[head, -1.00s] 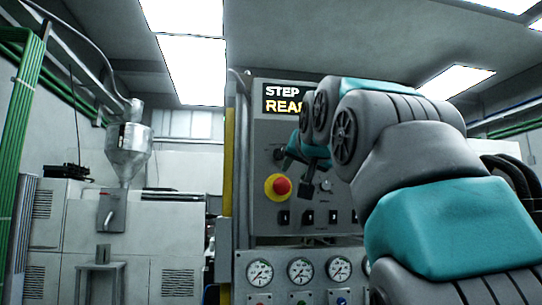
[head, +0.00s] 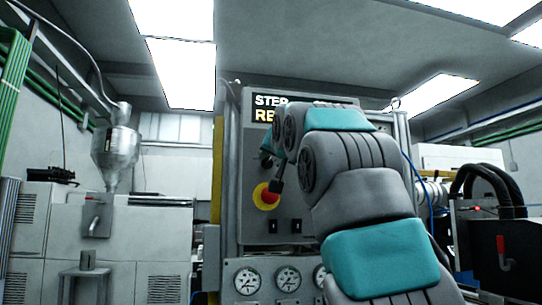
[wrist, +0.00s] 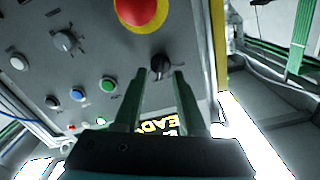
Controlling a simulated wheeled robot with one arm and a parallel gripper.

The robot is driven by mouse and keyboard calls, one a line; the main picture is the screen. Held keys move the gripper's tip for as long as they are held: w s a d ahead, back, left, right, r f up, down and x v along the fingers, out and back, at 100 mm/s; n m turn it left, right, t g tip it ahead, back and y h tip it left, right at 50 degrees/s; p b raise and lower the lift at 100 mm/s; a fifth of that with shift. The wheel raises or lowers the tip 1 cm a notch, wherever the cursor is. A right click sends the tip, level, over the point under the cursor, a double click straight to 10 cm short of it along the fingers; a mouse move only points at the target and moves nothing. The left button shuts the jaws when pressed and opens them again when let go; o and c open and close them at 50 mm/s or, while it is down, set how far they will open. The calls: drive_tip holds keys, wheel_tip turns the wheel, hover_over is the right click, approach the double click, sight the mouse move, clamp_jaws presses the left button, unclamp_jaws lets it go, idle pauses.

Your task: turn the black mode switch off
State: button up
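The black mode switch (wrist: 159,66) is a small round knob on the grey control panel (wrist: 105,45), beside the large red button in the wrist view. My gripper (wrist: 159,74) is open, its two fingers apart, one on each side of the knob in the picture. Nothing is held between them. I cannot tell whether the fingertips touch the knob or how far off the panel they are. The knob's setting is too small to read.
A red mushroom button on a yellow base (head: 266,196) sits close to my gripper; it also shows in the wrist view (wrist: 142,12). A lit display (head: 268,108) is above. Other knobs and coloured buttons (wrist: 108,85) share the panel. Gauges (head: 248,281) are below.

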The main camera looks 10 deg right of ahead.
drive_tip(key=shift+w+r, duration=0.1)
drive_tip(key=shift+w, duration=0.8)
drive_tip(key=shift+c, duration=0.2)
clamp_jaws()
